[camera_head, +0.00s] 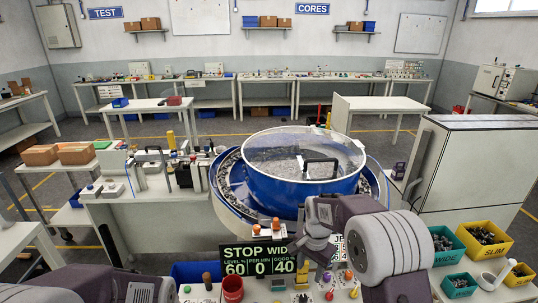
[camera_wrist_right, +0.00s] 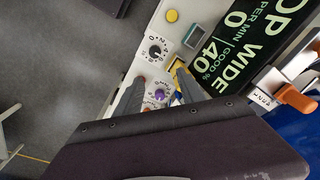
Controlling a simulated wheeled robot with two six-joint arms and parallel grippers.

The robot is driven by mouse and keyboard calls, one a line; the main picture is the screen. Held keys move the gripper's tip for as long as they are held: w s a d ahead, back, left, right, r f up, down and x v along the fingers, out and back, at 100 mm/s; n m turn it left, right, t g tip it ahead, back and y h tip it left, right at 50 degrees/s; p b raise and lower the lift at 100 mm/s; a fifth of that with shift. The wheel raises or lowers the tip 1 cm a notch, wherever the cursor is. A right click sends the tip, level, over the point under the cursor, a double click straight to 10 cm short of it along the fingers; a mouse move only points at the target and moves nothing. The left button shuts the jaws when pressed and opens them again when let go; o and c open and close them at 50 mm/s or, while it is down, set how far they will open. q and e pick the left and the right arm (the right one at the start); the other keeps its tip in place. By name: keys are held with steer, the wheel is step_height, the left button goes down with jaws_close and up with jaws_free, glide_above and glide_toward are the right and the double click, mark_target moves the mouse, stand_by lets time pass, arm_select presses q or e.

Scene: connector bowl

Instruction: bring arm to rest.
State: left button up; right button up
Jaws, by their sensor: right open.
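My right arm (camera_head: 395,245) comes in from the lower right in the head view. Its gripper (camera_head: 320,240) is over the front control panel, beside the display board (camera_head: 258,260). In the right wrist view the two fingers of this gripper (camera_wrist_right: 160,85) are apart, with nothing held between them. A purple knob (camera_wrist_right: 159,95) on the panel shows in the gap between the fingers. I cannot tell whether the fingers touch the panel. Part of my left arm shows at the lower left edge of the head view; its gripper is not in view.
A blue bowl feeder (camera_head: 300,185) with a clear lid stands behind the panel. Yellow bins (camera_head: 485,258) and green bins (camera_head: 458,285) of parts lie to the right. A grey cabinet (camera_head: 470,165) stands behind them.

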steer(key=s+d+n, duration=0.1)
steer(key=s+n, duration=0.3)
steer(key=s, duration=0.5)
steer(key=s+d+f+n, duration=0.1)
steer(key=s+n, duration=0.3)
steer(key=s, duration=0.6)
steer(key=shift+d+n, duration=0.3)
steer(key=shift+d, duration=0.45)
steer(key=shift+s, duration=0.25)
